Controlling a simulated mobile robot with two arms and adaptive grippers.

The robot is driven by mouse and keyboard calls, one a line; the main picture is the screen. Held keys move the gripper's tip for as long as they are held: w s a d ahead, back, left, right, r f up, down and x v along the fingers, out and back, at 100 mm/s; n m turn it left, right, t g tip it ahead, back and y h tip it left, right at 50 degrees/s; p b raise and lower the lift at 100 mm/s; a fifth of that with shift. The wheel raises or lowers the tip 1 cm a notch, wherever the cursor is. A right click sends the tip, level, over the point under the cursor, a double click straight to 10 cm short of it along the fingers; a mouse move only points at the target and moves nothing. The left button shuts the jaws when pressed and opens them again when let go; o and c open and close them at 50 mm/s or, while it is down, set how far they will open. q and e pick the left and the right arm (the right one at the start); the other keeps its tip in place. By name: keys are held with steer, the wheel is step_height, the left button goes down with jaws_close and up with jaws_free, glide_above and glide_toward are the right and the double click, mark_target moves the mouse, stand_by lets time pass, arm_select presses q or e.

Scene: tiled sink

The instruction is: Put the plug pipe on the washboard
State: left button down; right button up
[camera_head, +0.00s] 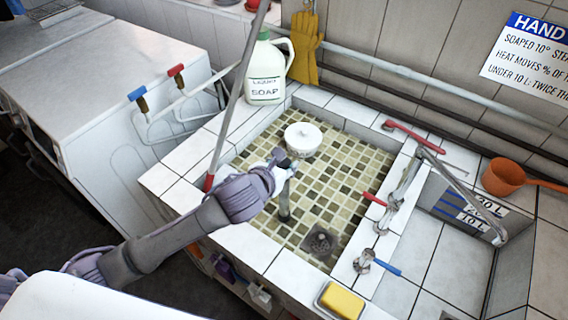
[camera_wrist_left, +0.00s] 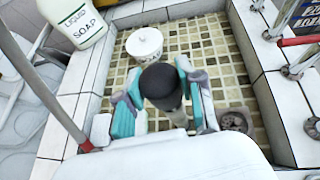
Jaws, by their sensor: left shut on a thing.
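My left gripper (camera_head: 286,168) is over the tiled basin. In the left wrist view, the gripper (camera_wrist_left: 158,100) has its teal-padded fingers on both sides of a dark upright cylinder, which looks like the plug pipe (camera_wrist_left: 160,84). The fingers are shut on its upper part. In the head view, the pipe (camera_head: 284,205) hangs down from the gripper over the basin floor; I cannot tell if its lower end touches the tiles. Nothing I can surely call a washboard shows in either view. My right gripper is not in view.
A white lidded pot (camera_head: 303,140) stands behind the gripper in the basin. A drain (camera_head: 320,243) lies near its front right corner. A soap jug (camera_head: 266,70), a slanting pole (camera_head: 236,100), taps (camera_head: 397,190) and a yellow soap bar (camera_head: 341,301) line the rim. A second basin (camera_head: 440,255) is at right.

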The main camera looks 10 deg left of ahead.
arm_select(q)
steer(key=shift+f, duration=0.25)
steer(key=c, duration=0.7)
jaws_free()
steer(key=shift+f, duration=0.1)
steer(key=shift+s, duration=0.1)
steer(key=b+v, duration=0.1)
steer(key=v, duration=1.1)
